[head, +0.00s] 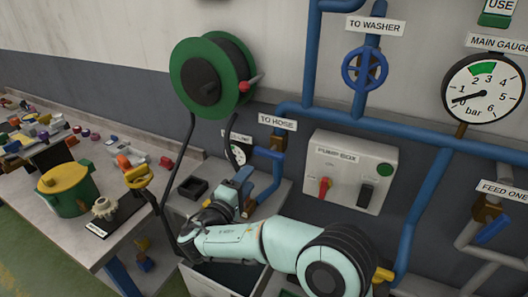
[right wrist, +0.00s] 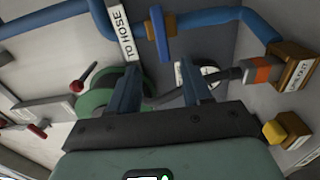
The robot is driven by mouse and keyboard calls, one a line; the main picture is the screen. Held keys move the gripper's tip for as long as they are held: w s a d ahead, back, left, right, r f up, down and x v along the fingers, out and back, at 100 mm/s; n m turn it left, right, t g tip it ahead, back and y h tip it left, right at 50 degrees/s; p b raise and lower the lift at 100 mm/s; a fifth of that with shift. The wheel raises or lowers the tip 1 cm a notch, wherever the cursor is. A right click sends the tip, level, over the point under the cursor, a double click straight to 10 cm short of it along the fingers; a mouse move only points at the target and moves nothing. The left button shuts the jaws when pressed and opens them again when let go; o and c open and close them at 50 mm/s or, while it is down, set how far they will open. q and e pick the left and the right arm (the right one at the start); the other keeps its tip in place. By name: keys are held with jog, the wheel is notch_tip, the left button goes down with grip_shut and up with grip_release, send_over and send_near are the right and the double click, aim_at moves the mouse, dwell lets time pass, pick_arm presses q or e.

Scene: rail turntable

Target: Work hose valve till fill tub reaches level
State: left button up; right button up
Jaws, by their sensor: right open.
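The hose valve is under the "TO HOSE" label (head: 277,122). Its brass body (head: 278,144) and blue lever show in the head view; the blue lever (right wrist: 158,34) shows clearly in the right wrist view. My right gripper (head: 237,190) is open below and left of the valve. In the right wrist view its two fingers (right wrist: 160,88) are apart and empty, with the lever beyond them. A pale open box with a dark inside (head: 208,281), perhaps the fill tub, sits below my wrist, partly hidden. I cannot read its level. My left gripper is out of view.
The green hose reel (head: 204,82) hangs on the wall at the left, its black hose hanging down. A small gauge (head: 238,153) is partly hidden. A cluttered bench (head: 80,246) stands at the left.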

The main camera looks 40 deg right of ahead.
aim_at(268, 156)
jog(key=p+x, duration=0.3)
jog(key=x, duration=0.8)
jog(key=shift+w+d+p, duration=0.2)
jog(key=shift+d+p, duration=0.15)
jog(key=shift+w+d+f, duration=0.1)
jog(key=shift+w+d, duration=0.15)
jog(key=shift+d, duration=0.2)
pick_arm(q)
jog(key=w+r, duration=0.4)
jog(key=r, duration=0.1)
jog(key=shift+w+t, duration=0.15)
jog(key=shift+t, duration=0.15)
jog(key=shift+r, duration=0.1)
pick_arm(e)
jog(key=shift+s, duration=0.1)
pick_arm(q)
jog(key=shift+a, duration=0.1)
pick_arm(e)
grip_shut()
